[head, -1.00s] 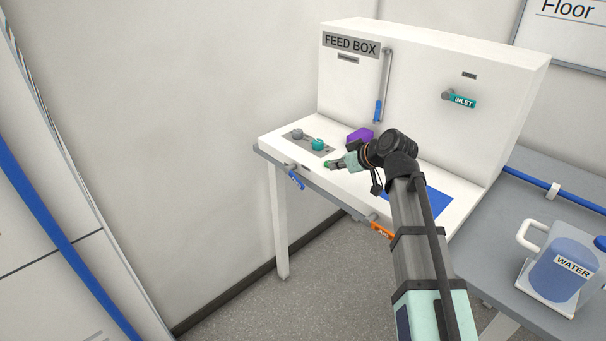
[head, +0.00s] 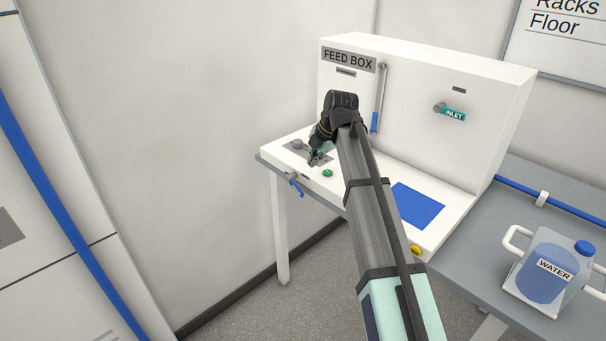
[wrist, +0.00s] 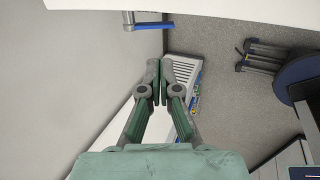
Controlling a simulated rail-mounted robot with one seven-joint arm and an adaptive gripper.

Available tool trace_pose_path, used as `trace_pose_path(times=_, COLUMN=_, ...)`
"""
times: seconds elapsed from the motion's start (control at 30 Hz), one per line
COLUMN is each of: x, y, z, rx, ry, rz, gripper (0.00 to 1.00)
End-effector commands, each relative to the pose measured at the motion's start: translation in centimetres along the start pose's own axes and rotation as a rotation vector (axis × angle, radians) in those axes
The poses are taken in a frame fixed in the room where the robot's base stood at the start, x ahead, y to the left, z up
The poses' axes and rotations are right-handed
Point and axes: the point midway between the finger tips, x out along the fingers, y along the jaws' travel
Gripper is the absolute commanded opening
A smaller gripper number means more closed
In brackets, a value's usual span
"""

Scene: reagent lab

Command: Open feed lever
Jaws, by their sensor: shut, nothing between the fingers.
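The feed box (head: 470,140) is a white bench unit with several levers. A blue-handled lever (head: 296,187) sticks out from its front edge at the left, and it also shows at the top of the wrist view (wrist: 135,27). Another lever with a blue grip (head: 376,118) hangs upright on the back panel. The lever labels are too small to read, so I cannot tell which is the feed lever. My gripper (head: 312,160) is shut and empty, above the left of the worktop near the front-edge lever. In the wrist view my closed fingertips (wrist: 160,80) are apart from that lever.
A green button (head: 327,173) and a grey knob (head: 297,143) sit on the worktop near my gripper. A blue pad (head: 417,206) lies to the right, and a teal inlet handle (head: 450,113) is on the back panel. A water jug (head: 548,270) stands on the grey bench.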

Motion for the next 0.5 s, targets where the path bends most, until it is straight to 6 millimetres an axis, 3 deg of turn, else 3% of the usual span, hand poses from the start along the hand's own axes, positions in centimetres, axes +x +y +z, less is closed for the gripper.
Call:
trace_pose_path(times=0.17, x=1.9, y=0.0, z=-0.1, rx=0.001, ry=0.002, rz=-0.001, gripper=0.00)
trace_pose_path(times=0.5, x=8.1, y=0.1, z=-0.1, rx=0.003, ry=0.002, rz=-0.001, gripper=0.00)
